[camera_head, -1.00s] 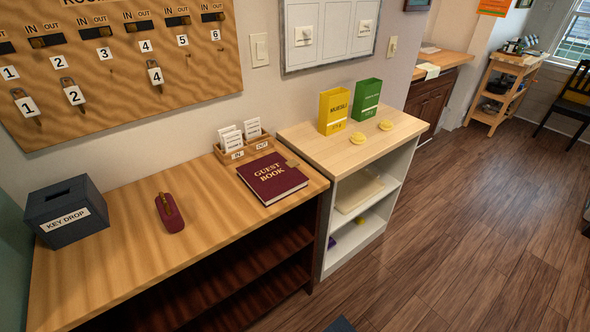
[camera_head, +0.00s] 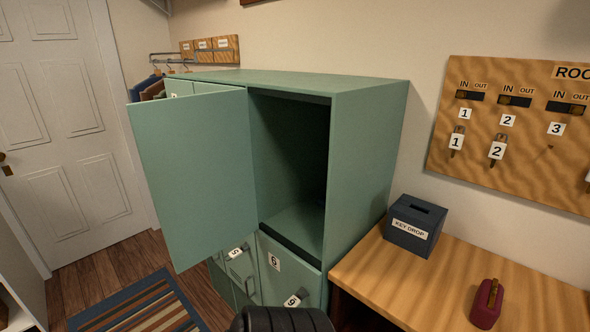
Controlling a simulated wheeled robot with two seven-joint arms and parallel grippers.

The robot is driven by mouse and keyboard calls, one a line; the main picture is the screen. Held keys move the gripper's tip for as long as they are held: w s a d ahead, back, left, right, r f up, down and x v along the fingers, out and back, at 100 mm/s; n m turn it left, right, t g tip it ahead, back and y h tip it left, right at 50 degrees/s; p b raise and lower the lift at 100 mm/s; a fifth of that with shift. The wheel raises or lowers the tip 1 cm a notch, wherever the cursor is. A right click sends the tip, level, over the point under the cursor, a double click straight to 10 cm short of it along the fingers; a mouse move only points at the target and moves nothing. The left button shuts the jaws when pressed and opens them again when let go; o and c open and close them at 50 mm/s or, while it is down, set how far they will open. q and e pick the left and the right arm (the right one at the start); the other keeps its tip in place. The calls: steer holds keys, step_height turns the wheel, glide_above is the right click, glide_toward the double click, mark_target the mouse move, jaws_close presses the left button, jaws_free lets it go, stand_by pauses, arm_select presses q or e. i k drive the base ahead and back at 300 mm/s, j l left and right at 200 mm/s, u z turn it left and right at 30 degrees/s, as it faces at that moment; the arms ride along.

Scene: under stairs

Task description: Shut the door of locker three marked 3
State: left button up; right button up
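A green locker cabinet (camera_head: 368,165) stands in the middle of the view. Its top right compartment (camera_head: 290,160) is open and looks empty. The door (camera_head: 195,165) of that compartment is swung wide out to the left, its flat green face towards me. I see no number 3 on the door face that shows. The top right position suggests locker three, but the marking is hidden. Lower doors marked 6 (camera_head: 274,262) and apparently 9 (camera_head: 294,300) are shut. Neither gripper is in view.
A wooden desk (camera_head: 400,285) with a key drop box (camera_head: 416,224) and a dark red object (camera_head: 487,304) adjoins the cabinet on the right. A striped rug (camera_head: 140,305) lies on the floor at left, before a white door (camera_head: 65,130). A dark ribbed shape shows at the bottom edge.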

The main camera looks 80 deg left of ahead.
mark_target(194, 151)
steer(key=k+j+u, duration=0.1)
steer(key=j, duration=0.35)
steer(key=k+j+u, duration=0.1)
steer(key=k+j, duration=0.2)
steer(key=k+j+u, duration=0.1)
steer(key=j, duration=0.45)
steer(key=k+j+u, duration=0.1)
steer(key=j, duration=0.4)
steer(key=k+j+u, duration=0.1)
steer(key=k+j, duration=0.15)
steer(key=j, duration=0.25)
steer(key=k+j+u, duration=0.15)
steer(key=j, duration=0.3)
steer(key=j+u, duration=0.1)
steer(key=j, duration=0.4)
steer(key=k, duration=0.05)
